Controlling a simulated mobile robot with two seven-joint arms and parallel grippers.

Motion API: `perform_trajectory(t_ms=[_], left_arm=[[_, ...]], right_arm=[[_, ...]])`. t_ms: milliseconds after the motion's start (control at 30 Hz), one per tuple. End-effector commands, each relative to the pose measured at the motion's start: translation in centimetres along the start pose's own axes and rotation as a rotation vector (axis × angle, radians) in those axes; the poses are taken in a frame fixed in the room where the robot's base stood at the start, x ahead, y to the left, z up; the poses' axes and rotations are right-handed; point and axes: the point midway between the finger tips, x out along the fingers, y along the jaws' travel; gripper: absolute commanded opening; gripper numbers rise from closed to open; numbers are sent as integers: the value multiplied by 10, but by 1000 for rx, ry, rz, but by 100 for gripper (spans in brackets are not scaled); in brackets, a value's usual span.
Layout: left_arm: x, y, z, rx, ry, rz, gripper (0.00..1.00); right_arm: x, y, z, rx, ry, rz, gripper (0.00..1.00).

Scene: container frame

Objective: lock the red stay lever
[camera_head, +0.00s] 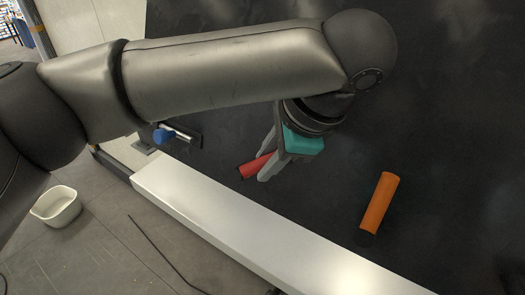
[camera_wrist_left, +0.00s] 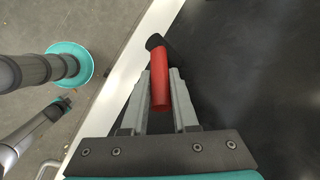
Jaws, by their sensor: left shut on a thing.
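The red stay lever (camera_head: 254,166) has a red grip with a black end and lies against the dark panel, just above the white rail. My left gripper (camera_head: 266,158) is shut on the red lever, with one finger on each side of its grip. In the left wrist view the red lever (camera_wrist_left: 160,88) runs between the two grey fingertips (camera_wrist_left: 161,80), its black end pointing away past them. Part of the lever is hidden by the fingers in the head view.
An orange handle (camera_head: 378,203) with a black end is on the dark panel to the right. A blue-knobbed lever (camera_head: 163,136) is to the left, below my arm. The white rail (camera_head: 245,225) runs along the panel's lower edge. A white bin (camera_head: 57,207) stands on the floor.

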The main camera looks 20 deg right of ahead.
Motion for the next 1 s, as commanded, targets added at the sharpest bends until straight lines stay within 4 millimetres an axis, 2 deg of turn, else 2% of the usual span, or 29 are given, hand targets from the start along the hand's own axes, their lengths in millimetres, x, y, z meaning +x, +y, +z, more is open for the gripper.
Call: perform_trajectory(t_ms=[333,867,900,1000], left_arm=[[2,7,-4,60,-84,-112,0],[3,8,-5,67,-97,-128,0],[3,8,-5,67,-97,-128,32],[3,8,-5,67,-96,-127,43]], right_arm=[[0,0,0,0,0,0,56],[0,0,0,0,0,0,56],[0,0,0,0,0,0,56],[0,0,0,0,0,0,56]])
